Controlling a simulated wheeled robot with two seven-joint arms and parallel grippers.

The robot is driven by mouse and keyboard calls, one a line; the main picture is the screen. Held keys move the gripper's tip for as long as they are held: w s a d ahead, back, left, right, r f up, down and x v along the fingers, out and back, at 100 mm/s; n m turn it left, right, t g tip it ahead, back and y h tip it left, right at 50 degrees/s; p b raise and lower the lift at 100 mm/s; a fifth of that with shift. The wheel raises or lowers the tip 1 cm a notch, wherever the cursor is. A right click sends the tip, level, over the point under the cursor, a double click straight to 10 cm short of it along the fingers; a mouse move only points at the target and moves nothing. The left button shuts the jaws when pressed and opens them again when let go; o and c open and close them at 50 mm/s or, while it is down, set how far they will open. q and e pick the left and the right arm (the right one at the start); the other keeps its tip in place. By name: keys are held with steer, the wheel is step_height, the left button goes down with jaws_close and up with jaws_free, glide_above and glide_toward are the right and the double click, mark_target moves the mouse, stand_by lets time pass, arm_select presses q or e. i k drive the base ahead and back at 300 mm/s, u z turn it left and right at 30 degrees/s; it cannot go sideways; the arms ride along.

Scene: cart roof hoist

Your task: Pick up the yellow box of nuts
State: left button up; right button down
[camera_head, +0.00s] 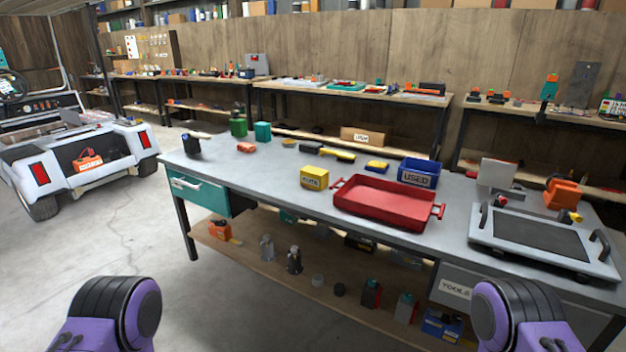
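The yellow box of nuts (314,177) stands upright on the grey workbench (270,169), just left of a red tray. Dark lettering shows on its front. Nothing covers it and no gripper is near it. Parts of my two purple and black arms show at the bottom left and bottom right, well in front of the bench. Neither gripper is in the picture.
A red tray (386,203) with handles is close to the box's right. A blue bin marked USED (419,172) stands behind the tray. A grey framed tray (540,240) lies farther right. A teal drawer (199,195) hangs under the left end. Bare bench top lies left of the box.

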mark_target(314, 177)
steer(key=u, duration=0.1)
steer(key=i, duration=1.4)
steer(key=z, duration=0.8)
